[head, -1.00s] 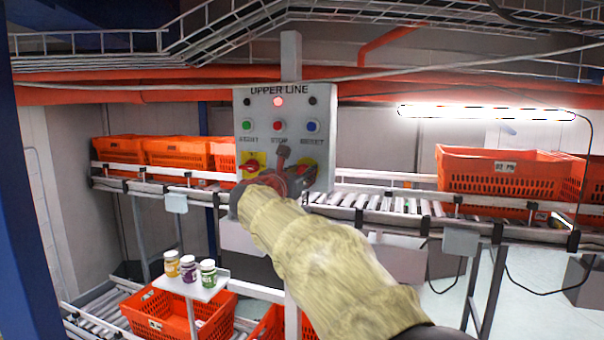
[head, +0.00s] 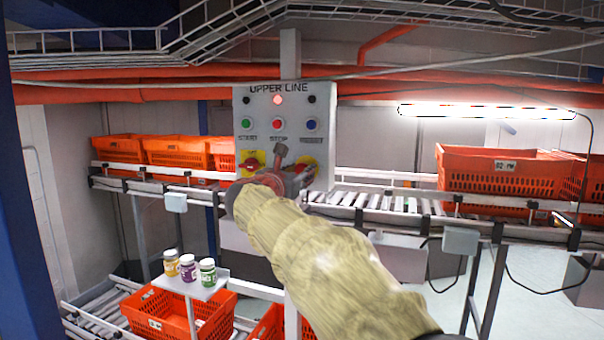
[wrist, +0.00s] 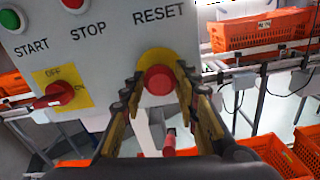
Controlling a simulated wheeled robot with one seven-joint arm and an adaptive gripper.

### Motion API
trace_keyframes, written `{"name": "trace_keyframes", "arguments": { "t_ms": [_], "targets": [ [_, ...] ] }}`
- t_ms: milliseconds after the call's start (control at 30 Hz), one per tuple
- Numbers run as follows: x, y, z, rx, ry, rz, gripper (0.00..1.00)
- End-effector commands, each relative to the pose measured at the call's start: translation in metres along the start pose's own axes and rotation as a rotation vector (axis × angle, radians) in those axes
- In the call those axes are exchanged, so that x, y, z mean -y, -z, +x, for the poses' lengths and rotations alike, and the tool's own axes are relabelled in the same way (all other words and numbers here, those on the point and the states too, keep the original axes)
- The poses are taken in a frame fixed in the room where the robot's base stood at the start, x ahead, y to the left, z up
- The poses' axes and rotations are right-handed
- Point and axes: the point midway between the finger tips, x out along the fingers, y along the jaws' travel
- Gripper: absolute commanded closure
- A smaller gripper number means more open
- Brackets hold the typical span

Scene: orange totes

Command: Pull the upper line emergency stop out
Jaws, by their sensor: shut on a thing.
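The grey upper line panel (head: 325,107) hangs on a post and carries START, STOP and RESET buttons. The red emergency stop button (wrist: 159,80) sits on a yellow plate (wrist: 158,58) under RESET at the panel's lower right, in the wrist view. My gripper (wrist: 159,84) has one finger on each side of the button and is shut on it. In the head view my gripper (head: 296,172) and arm hide most of the button. The red rotary OFF/ON switch (wrist: 54,96) is to its left, apart from the fingers.
Orange crates (head: 490,182) stand on the upper conveyor to the right, and more crates (head: 177,152) to the left. Several small jars sit on a little shelf (head: 192,285) at lower left. A red-tipped part (wrist: 169,143) shows below the button in the wrist view.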

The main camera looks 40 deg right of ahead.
Motion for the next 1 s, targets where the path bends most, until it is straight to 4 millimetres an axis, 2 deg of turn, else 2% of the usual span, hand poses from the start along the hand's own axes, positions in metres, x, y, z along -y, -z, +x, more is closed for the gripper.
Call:
{"name": "trace_keyframes", "arguments": {
  "t_ms": [167, 200, 500, 833, 1000],
  "targets": [
    [0.000, 0.002, 0.000, -0.003, 0.001, 0.000, 1.00],
    [0.000, 0.002, 0.000, -0.003, 0.001, 0.000, 0.69],
    [0.000, 0.001, 0.000, -0.002, 0.001, 0.000, 0.52],
    [0.000, 0.001, -0.001, -0.001, 0.001, 0.000, 0.50],
    [0.000, 0.000, -0.016, -0.001, 0.000, 0.000, 0.50]
  ]
}}
